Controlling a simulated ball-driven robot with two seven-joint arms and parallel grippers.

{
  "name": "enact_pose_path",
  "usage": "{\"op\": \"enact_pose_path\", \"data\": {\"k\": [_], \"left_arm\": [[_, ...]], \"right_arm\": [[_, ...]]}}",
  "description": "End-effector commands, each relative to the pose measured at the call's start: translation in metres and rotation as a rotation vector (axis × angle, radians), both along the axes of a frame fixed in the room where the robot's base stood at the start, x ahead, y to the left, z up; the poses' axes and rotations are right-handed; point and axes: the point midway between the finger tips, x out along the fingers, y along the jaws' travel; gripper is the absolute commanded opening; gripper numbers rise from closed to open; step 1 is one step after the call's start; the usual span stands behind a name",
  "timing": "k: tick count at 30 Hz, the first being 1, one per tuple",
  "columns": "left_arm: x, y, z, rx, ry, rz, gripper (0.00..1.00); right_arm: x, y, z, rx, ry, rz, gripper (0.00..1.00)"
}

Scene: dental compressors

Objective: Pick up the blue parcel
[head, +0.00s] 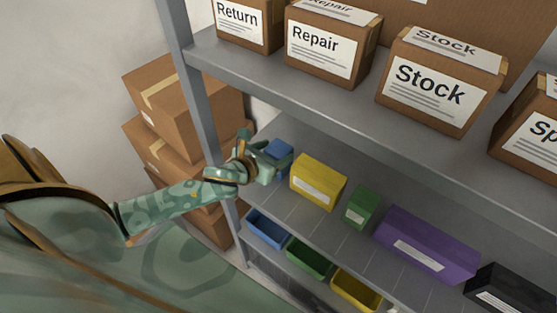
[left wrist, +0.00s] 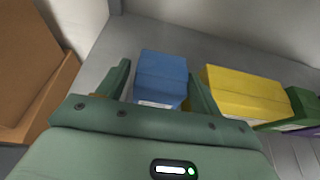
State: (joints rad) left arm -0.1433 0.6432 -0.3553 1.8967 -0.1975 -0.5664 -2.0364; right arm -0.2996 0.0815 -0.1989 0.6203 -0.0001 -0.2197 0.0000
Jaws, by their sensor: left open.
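The blue parcel (head: 279,153) stands on the middle shelf at its left end, beside the shelf upright. My left gripper (head: 267,163) is at the parcel and partly covers it in the head view. In the left wrist view the blue parcel (left wrist: 162,76) sits between the two open fingers (left wrist: 158,84), nearer the right finger. A gap shows on the left side. I cannot tell whether the right finger touches it. The parcel's near lower part is hidden by the gripper body. My right gripper is not in view.
The yellow parcel (head: 318,181) stands close to the right of the blue one, then green (head: 360,207), purple (head: 426,244) and black (head: 507,290) parcels. An upper shelf (head: 300,95) with labelled boxes overhangs. The grey upright (head: 206,120) and stacked cartons (head: 185,100) are at left.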

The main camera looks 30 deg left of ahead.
Motion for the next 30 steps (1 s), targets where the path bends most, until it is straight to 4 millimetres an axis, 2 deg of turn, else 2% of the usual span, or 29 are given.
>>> {"op": "enact_pose_path", "data": {"k": [3, 6, 14, 15, 19, 30], "left_arm": [[0.018, -0.004, -0.012, -0.004, -0.001, 0.002, 0.65], [0.030, -0.005, -0.017, -0.002, -0.001, 0.001, 0.65], [0.035, -0.005, -0.018, 0.000, 0.000, -0.001, 0.65], [0.035, -0.005, -0.018, 0.000, 0.000, -0.001, 0.63], [0.035, -0.005, -0.018, 0.000, 0.000, -0.001, 0.28], [0.035, -0.005, -0.013, 0.001, -0.001, 0.000, 0.28]], "right_arm": [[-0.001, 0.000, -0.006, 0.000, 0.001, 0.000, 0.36], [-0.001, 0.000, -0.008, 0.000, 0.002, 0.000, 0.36], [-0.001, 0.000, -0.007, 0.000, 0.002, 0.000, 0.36], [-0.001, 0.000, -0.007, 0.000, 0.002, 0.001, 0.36], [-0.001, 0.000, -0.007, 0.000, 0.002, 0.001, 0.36], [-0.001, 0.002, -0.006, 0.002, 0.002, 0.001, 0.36]]}}
